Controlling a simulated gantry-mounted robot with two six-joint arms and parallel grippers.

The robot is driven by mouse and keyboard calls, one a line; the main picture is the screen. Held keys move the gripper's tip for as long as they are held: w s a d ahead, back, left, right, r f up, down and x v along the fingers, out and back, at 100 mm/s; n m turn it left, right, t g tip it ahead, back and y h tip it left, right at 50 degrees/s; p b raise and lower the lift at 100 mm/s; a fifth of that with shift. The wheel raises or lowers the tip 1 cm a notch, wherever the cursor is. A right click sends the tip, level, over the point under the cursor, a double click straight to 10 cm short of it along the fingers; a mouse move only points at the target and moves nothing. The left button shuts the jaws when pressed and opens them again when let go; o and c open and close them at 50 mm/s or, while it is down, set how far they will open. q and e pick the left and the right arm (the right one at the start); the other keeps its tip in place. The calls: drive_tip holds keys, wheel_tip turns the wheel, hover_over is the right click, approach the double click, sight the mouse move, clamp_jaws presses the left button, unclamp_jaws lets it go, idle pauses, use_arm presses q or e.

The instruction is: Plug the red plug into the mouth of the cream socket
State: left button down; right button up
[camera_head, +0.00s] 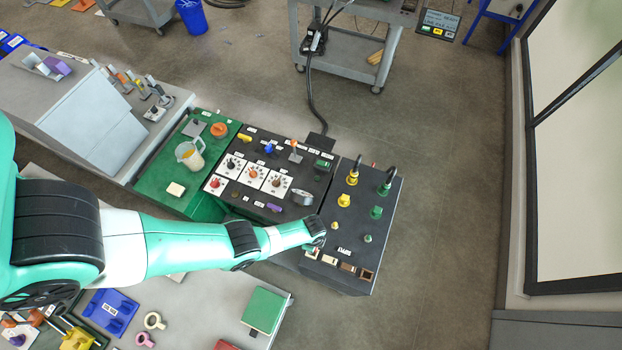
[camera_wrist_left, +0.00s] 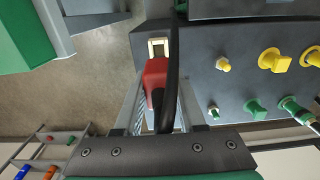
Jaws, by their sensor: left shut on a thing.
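My left gripper (camera_wrist_left: 155,98) is shut on the red plug (camera_wrist_left: 155,73), which lies between its fingers in the left wrist view. The plug's front end is right at the cream socket (camera_wrist_left: 158,46), with the socket's square mouth partly showing beyond it. I cannot tell whether the plug touches the socket or enters it. A black cable (camera_wrist_left: 172,70) runs alongside the plug and hides part of it. In the head view my left gripper (camera_head: 312,240) is at the front left of the black panel, and the plug is hidden there. My right gripper is not in view.
The black panel (camera_head: 382,228) carries yellow and green fittings (camera_head: 343,201) behind the gripper and a row of brownish sockets (camera_head: 365,273) along its front edge. A black panel with dials (camera_head: 277,181) and a green table (camera_head: 150,185) stand to the left. The floor to the right is clear.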

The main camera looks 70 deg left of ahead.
use_arm(q)
drive_tip(key=shift+a, duration=0.1)
drive_tip(key=shift+d, duration=0.3)
wheel_tip(320, 180, down, 6)
drive_tip(key=b, duration=0.5)
drive_tip(key=shift+r+b, duration=0.15)
drive_tip(key=shift+b, duration=0.15)
idle(0.7)
drive_tip(key=shift+f+b, duration=0.45)
drive_tip(key=shift+b, duration=0.05)
drive_tip(key=shift+f+b, duration=1.65)
drive_tip(key=shift+c, duration=2.1)
unclamp_jaws()
